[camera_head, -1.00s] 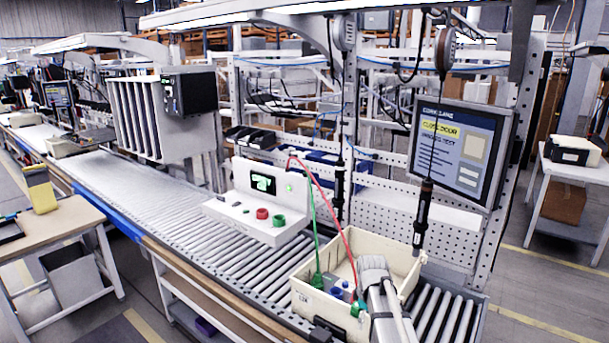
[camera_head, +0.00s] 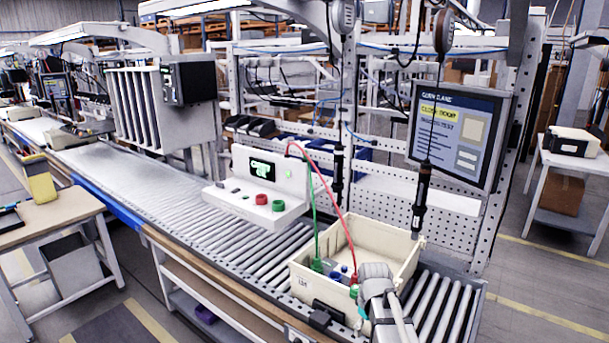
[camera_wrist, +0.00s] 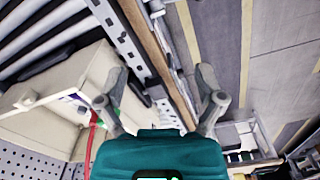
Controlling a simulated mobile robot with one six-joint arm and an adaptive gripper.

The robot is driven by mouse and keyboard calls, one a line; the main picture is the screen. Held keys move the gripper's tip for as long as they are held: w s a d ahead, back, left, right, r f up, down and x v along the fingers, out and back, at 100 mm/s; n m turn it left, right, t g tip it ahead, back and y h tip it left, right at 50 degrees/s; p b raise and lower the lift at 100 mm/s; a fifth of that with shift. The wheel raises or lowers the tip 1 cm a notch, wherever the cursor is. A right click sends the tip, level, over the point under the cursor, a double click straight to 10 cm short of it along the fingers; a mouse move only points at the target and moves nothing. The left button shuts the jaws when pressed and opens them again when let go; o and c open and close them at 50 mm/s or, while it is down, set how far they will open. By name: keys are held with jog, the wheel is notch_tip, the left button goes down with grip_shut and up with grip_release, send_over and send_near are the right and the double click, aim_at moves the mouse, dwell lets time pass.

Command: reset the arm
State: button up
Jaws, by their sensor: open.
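My arm (camera_head: 376,282) shows at the bottom of the head view, over the front right corner of the cream bin (camera_head: 390,257). In the wrist view my gripper (camera_wrist: 161,76) has its two fingers spread wide, with nothing between them. Below the fingers is its teal body (camera_wrist: 160,155). Past the fingertips are the conveyor's wooden edge and the floor. The bin (camera_wrist: 40,108) lies to the left of the fingers in that view. The fingers are hard to make out in the head view.
A white tester (camera_head: 262,190) stands on the roller conveyor (camera_head: 150,190), with red and green cables running into the bin. A screwdriver (camera_head: 422,195) hangs above the bin's right side. A monitor (camera_head: 458,135) stands behind. The rollers left of the tester are clear.

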jog(key=s+f+m+b, duration=0.5)
jog(key=s+f+m, duration=0.1)
jog(key=s, duration=0.4)
jog(key=shift+a+f+m+b, duration=0.25)
jog(key=shift+m+b, duration=0.1)
jog(key=shift+m, duration=0.15)
jog(key=shift+s, duration=0.1)
